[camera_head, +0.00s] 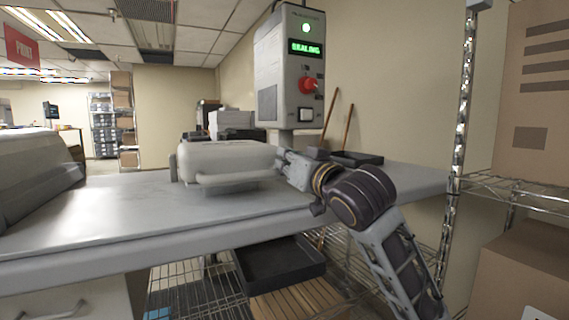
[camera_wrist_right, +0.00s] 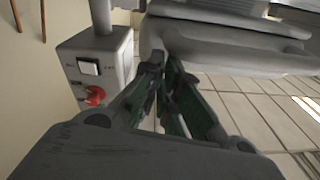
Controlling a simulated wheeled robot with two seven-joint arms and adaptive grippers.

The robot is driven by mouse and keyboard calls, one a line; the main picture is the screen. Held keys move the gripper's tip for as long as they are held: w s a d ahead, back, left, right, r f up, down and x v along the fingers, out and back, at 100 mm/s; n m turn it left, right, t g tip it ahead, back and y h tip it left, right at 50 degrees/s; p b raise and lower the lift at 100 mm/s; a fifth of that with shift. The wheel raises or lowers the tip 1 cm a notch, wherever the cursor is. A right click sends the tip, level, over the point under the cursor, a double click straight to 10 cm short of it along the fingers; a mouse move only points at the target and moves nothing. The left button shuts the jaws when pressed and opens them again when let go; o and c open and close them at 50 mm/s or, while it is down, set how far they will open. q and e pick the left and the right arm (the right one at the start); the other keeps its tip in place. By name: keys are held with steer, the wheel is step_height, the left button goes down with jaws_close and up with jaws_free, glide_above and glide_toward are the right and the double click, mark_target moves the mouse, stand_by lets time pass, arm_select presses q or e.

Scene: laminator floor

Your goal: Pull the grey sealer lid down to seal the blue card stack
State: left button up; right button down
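The grey sealer lid (camera_head: 228,157) stands on the metal bench, with a bar handle (camera_head: 235,178) along its front; it looks lowered onto its base. The grey lid body also shows at the top of the right wrist view (camera_wrist_right: 225,35). My right gripper (camera_head: 284,160) is at the right end of the lid, close to the handle; contact is unclear. In the right wrist view its fingers (camera_wrist_right: 162,72) come together at the tips, with nothing clearly between them. The blue card stack is not visible, and my left gripper is out of view.
A dark tray (camera_head: 357,158) lies behind my right arm. Cardboard boxes (camera_head: 530,270) stand at right.

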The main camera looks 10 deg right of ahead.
steer(key=shift+s+a+f+g, duration=0.1)
steer(key=shift+a+f+g, duration=0.05)
steer(key=shift+f, duration=0.4)
steer(key=shift+a+f+g, duration=0.1)
steer(key=shift+f+g, duration=0.05)
steer(key=shift+f, duration=0.35)
steer(key=shift+s+d+r, duration=0.1)
steer(key=shift+s+d, duration=0.15)
steer(key=shift+s, duration=0.35)
steer(key=r+v, duration=0.1)
steer(key=v, duration=0.5)
steer(key=shift+d+r, duration=0.15)
steer(key=shift+d, duration=0.1)
steer(key=shift+s, duration=0.1)
